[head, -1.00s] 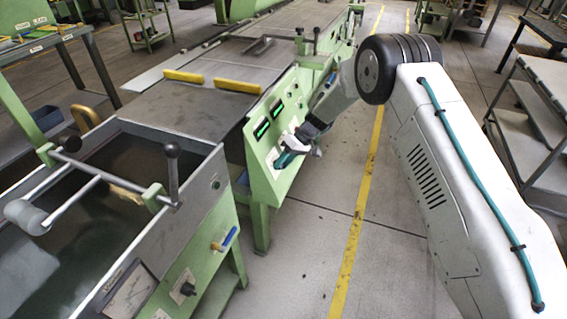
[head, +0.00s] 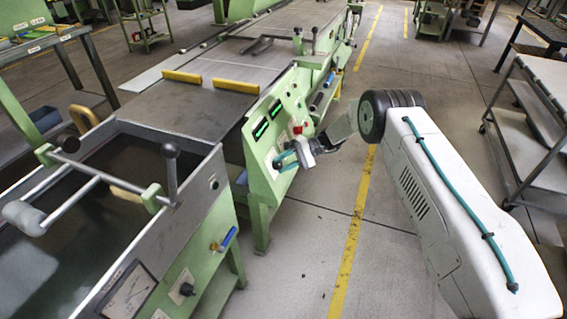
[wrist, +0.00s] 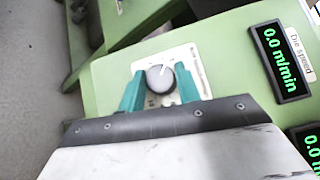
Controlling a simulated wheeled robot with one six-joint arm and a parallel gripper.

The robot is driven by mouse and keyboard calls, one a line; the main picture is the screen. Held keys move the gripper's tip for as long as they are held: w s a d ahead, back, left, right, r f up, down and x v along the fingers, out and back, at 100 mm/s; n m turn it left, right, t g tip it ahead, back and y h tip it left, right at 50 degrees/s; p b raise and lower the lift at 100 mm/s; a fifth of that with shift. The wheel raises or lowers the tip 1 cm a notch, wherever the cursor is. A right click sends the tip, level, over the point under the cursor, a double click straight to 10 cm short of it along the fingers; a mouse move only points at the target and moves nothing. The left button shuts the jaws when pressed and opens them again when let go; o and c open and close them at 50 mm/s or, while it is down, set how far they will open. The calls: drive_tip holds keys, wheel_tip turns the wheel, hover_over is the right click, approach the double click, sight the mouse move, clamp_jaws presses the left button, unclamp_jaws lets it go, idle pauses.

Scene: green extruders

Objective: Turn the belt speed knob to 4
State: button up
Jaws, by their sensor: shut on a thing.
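A round grey knob (wrist: 160,77) with a light pointer line sits on a white dial plate (wrist: 190,57) in the wrist view. The pointer points up and slightly right; the dial's numbers and label are too small or hidden to read. My gripper (wrist: 160,88) has its two teal fingers on either side of the knob, shut on it. In the head view my gripper (head: 285,158) is at the lower part of the sloped green control panel (head: 262,175), and the knob is hidden behind it.
A green-lit display (wrist: 281,61) labelled Die speed reads 0.0 m/min; a second display (wrist: 313,150) is partly cut off. A red button (head: 297,129) is close above my gripper in the head view. Open floor (head: 320,215) lies right of the panel.

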drive_tip(key=shift+d+f+m+t+y, duration=0.15)
drive_tip(key=shift+m+t+y, duration=0.25)
drive_tip(key=shift+m+y, duration=1.6)
drive_tip(key=shift+m, duration=0.4)
drive_tip(key=o, duration=1)
drive_tip(key=shift+v, duration=3.8)
